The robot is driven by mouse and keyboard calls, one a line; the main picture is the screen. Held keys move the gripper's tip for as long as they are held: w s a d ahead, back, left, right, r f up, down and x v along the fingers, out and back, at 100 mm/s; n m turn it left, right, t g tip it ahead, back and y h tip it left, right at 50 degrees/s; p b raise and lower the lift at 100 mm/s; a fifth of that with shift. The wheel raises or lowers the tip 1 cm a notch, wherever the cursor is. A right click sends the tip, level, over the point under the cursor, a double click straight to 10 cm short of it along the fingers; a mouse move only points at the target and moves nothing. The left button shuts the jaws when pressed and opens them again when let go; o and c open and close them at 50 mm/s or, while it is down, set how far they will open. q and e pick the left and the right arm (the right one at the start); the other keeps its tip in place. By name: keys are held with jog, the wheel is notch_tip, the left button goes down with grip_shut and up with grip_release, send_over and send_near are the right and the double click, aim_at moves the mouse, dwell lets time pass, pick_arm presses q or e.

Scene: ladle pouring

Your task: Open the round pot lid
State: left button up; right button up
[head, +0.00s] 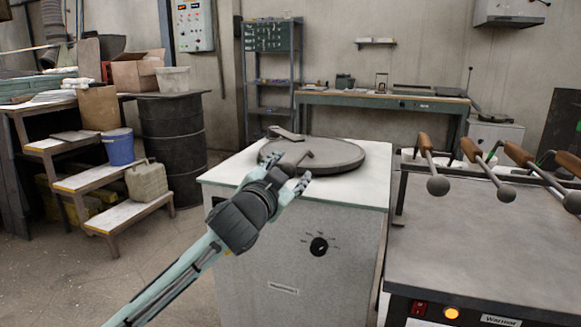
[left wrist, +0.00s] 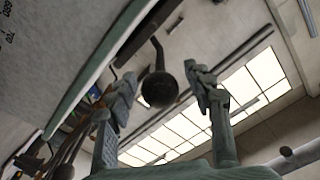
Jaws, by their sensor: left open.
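The round grey pot lid (head: 340,157) lies flat on the white top of a box-shaped cabinet (head: 230,172). A bent handle bar rises from its near left part. My left gripper (head: 290,173) is at the front left edge of the lid, by the handle. In the left wrist view, the open fingers (left wrist: 163,92) stand on either side of a dark ball knob (left wrist: 160,89) on a curved bar. I cannot tell whether a finger touches the knob. My right gripper is not in view.
A dark-topped bench (head: 480,245) with several wooden-handled ladles (head: 425,143) stands at right. A black barrel (head: 172,135) and wooden steps holding a blue bucket (head: 118,148) and a canister (head: 146,180) stand at left. A work table (head: 380,101) is behind.

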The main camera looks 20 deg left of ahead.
pick_arm(q)
jog(key=shift+w, duration=0.35)
grip_shut()
dwell(0.5)
